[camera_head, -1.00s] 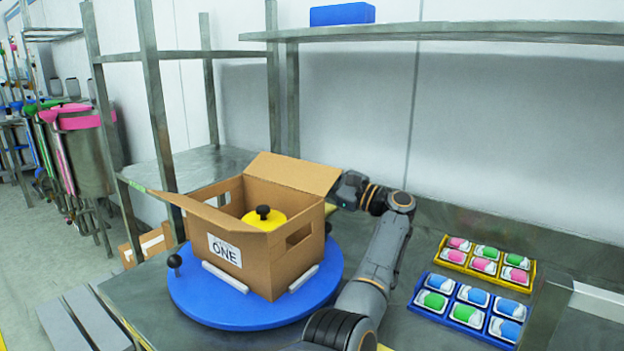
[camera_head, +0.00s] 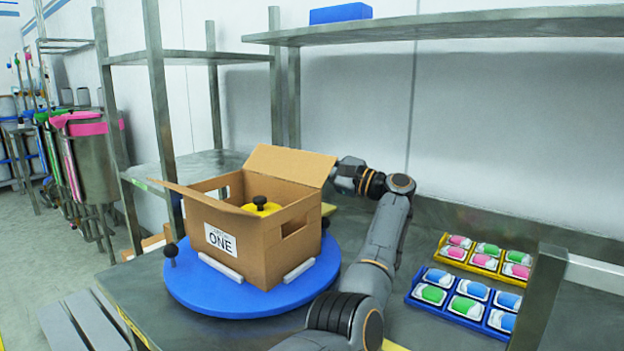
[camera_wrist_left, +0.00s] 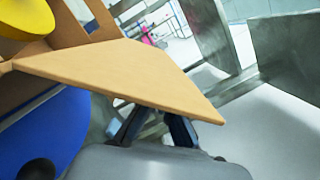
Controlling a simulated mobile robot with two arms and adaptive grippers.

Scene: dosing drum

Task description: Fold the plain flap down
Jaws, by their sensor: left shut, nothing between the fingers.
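An open cardboard box (camera_head: 275,250) with a "ONE" label stands on a blue turntable (camera_head: 190,290). Its plain far flap (camera_head: 290,165) is raised and tilts outward at the back. The flap also fills the middle of the left wrist view (camera_wrist_left: 120,75). Another flap (camera_head: 205,200) slants outward above the label side. A yellow thing with a black knob (camera_head: 262,207) sits inside. My left gripper (camera_head: 345,178) is shut and empty behind the box, at the outer side of the far flap. In the left wrist view its fingers (camera_wrist_left: 157,122) are partly hidden under the flap; contact is unclear.
A yellow tray (camera_head: 470,262) and a blue tray (camera_head: 420,305) of coloured packs lie at the right. A metal shelf (camera_head: 450,27) with a blue box (camera_head: 340,13) hangs above. Metal posts stand left of the box. The bench between arm and trays is clear.

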